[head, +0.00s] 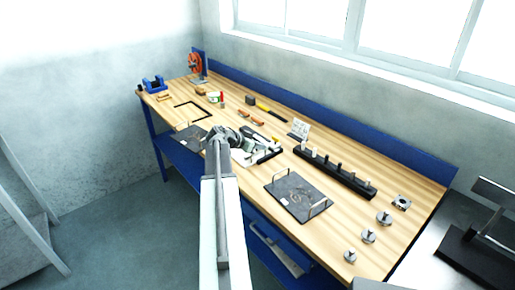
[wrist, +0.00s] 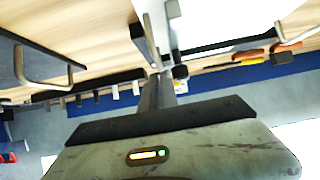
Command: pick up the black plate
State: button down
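A black plate (head: 297,199) with two upright wire handles lies flat on the wooden bench, near its front edge, right of my arm. A second dark plate (head: 188,140) with a handle lies at the front edge, left of my gripper. My gripper (head: 222,138) is above the bench between the two plates, over a cluster of grey and white parts, touching neither plate. In the wrist view a dark plate edge with a wire handle (wrist: 45,68) shows at the upper left; I cannot tell which plate it is. The fingers' opening is not clear.
A black rack with several pegs (head: 335,174) stands behind the right plate. Several metal pieces (head: 368,236) lie to its right. A blue backboard (head: 330,128) runs along the bench's rear. Bare wood (head: 325,235) shows right of the right plate.

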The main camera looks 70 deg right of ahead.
jog(key=shift+a+f, duration=0.15)
jog(key=shift+f, duration=0.15)
jog(key=w+a, duration=0.2)
jog(key=a, duration=0.2)
jog(key=w+a, duration=0.3)
jog(key=a, duration=0.1)
jog(key=w+a, duration=0.3)
jog(key=a, duration=0.1)
jog(key=shift+a, duration=0.1)
